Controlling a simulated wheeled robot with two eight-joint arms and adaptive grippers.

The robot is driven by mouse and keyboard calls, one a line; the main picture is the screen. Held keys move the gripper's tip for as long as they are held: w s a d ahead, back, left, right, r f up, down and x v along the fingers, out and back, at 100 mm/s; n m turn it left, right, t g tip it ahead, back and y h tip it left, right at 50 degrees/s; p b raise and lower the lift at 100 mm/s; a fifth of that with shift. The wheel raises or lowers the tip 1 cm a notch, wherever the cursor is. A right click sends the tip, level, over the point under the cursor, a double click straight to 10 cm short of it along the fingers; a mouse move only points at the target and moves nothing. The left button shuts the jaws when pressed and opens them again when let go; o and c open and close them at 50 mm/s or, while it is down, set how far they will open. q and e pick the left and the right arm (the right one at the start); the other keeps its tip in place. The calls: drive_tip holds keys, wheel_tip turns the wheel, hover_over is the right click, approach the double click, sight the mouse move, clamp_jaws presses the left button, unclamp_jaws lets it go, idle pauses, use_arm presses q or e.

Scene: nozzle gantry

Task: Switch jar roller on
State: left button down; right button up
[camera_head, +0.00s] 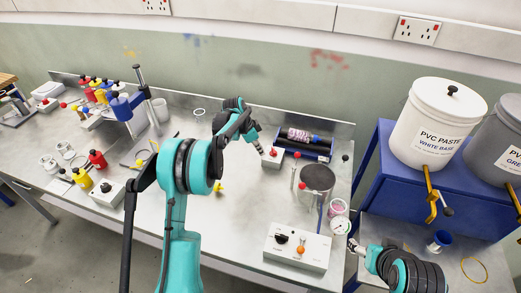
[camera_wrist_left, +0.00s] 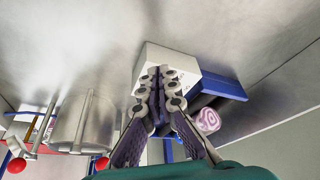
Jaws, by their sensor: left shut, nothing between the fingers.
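The jar roller (camera_head: 318,152) is a blue tray at the back of the bench, holding a jar (camera_head: 300,134) with pink and white swirls and a dark blue lid. A pale switch box (camera_head: 268,163) with a small red knob (camera_head: 273,152) stands at its left end. My left gripper (camera_head: 259,149) is shut and empty, just above and beside the box. In the left wrist view the shut fingers (camera_wrist_left: 159,75) overlap the box (camera_wrist_left: 190,66) and hide part of its face; contact cannot be told. The jar end (camera_wrist_left: 208,120) shows right of them. My right gripper (camera_head: 354,245) is at the lower right, its fingers unclear.
A steel pot (camera_head: 317,178) with red-knobbed rods stands in front of the roller. A white control box (camera_head: 297,250) is near the front edge. Colored bottles and a stand (camera_head: 143,95) fill the left. A blue bench (camera_head: 375,165) with paste buckets (camera_head: 437,128) is at right.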

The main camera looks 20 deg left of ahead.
use_arm(q)
drive_tip(key=shift+s+a+r+p, duration=0.35)
drive_tip(key=shift+a+r, duration=0.3)
drive_tip(key=shift+a, duration=0.2)
drive_tip(key=p+v, duration=0.2)
drive_tip(key=v, duration=0.6)
drive_tip(key=shift+d+r, duration=0.2)
drive_tip(key=shift+r, duration=0.1)
use_arm(e)
wheel_tip(320, 180, up, 2)
drive_tip(key=shift+a+r, duration=0.15)
drive_tip(key=shift+r, duration=0.1)
use_arm(q)
drive_tip(key=shift+w+a, duration=0.1)
use_arm(e)
drive_tip(key=shift+a, duration=0.1)
